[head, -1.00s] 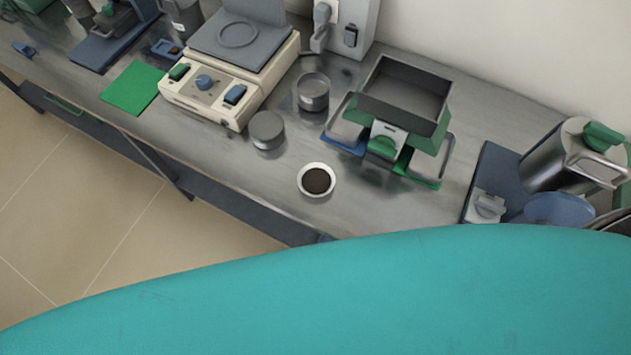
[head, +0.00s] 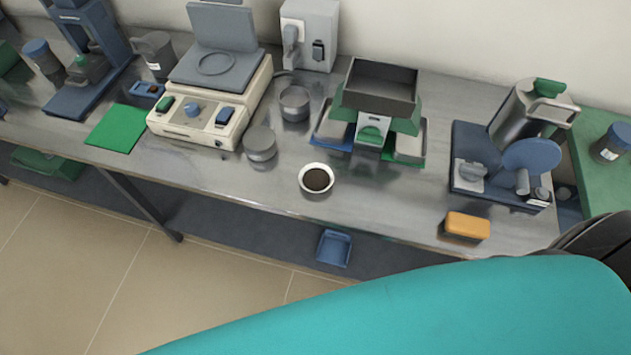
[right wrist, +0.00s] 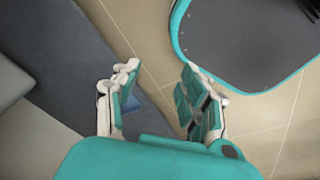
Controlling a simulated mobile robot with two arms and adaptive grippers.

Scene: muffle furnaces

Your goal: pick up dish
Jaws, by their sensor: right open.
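The dish (head: 316,179) is a small white bowl with dark contents, upright near the front edge of the steel bench in the head view. My right gripper (right wrist: 157,88) is open and empty in the right wrist view. It points down over the floor and a dark grey surface, and the dish is not in that view. No gripper shows in the head view. A large teal part of mine fills the bottom of that view.
Metal pots (head: 259,143) and (head: 294,103) stand behind the dish. A hotplate device (head: 208,118) is behind left, a green stand with a grey tray (head: 380,90) behind right. An orange block (head: 467,225) lies at the front right edge. A blue bin (head: 334,247) sits below.

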